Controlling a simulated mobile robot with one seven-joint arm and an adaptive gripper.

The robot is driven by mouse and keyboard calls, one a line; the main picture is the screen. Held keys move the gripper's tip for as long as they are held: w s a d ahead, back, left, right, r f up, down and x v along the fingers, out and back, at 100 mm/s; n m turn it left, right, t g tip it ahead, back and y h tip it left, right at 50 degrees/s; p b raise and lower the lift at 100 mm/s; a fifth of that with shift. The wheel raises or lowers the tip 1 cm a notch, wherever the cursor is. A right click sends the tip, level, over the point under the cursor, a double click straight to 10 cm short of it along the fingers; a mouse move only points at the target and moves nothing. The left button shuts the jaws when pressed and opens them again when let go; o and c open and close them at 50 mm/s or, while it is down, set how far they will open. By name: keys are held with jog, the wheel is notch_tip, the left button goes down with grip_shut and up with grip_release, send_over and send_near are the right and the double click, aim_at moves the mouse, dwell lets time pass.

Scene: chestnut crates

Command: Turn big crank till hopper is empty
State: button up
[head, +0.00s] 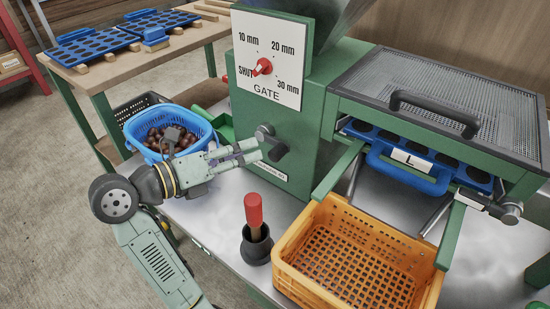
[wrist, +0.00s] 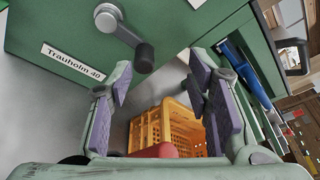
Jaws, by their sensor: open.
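The green machine (head: 262,120) carries a crank (head: 264,131) with a grey arm and a dark knob (head: 277,151) low on its side. In the wrist view the crank (wrist: 120,25) is at the top, its knob (wrist: 145,57) hanging down just beyond the fingertips. My gripper (head: 257,151) is open and empty, its fingers pointing at the knob from the left. In the wrist view my gripper (wrist: 161,82) has a wide gap between its fingers; contact with the knob cannot be told. The hopper (head: 320,12) is cut off at the top, its inside hidden.
The gate dial (head: 266,90) has a red pointer (head: 263,66) that seems turned towards SHUT. A blue basket of chestnuts (head: 150,122) is behind my gripper. A red-handled tool (head: 254,210) stands in a black cup. An orange crate (head: 345,285), apparently empty, is below the blue L tray (head: 405,178).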

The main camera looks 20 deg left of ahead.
aim_at(270, 154)
jog(key=shift+g+y, duration=0.3)
jog(key=shift+g, duration=0.1)
jog(key=x, duration=0.3)
jog(key=f+x, duration=0.1)
jog(key=x, duration=0.3)
jog(key=f+p+x, duration=0.1)
jog(key=x, duration=0.3)
jog(key=shift+s+a, duration=0.15)
jog(key=shift+a, duration=0.15)
jog(key=shift+c, duration=0.2)
grip_shut()
